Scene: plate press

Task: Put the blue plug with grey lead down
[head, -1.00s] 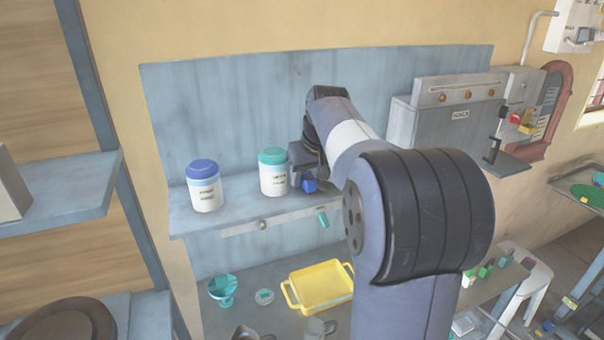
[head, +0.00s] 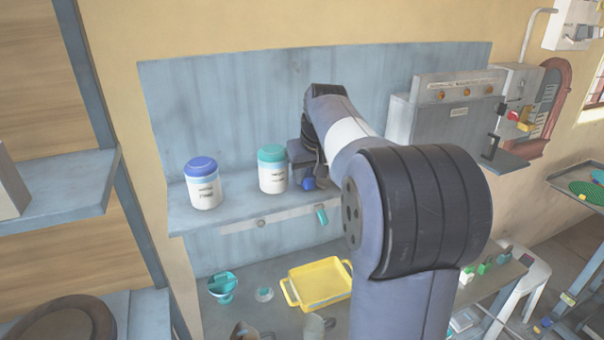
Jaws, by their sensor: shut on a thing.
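The blue plug (head: 309,184) shows as a small blue piece at my gripper (head: 305,176), just right of the white jar with the green lid. My gripper is shut on it, at the shelf's level. My own arm hides most of the gripper and the fingertips. The grey lead cannot be made out. I cannot tell whether the plug touches the shelf.
A white jar with a green lid (head: 273,178) stands close left of my gripper, and a blue-lidded jar (head: 203,190) farther left on the shelf (head: 238,212). Below are a yellow tray (head: 322,284) and a teal cup (head: 222,287). A grey machine (head: 440,117) stands at right.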

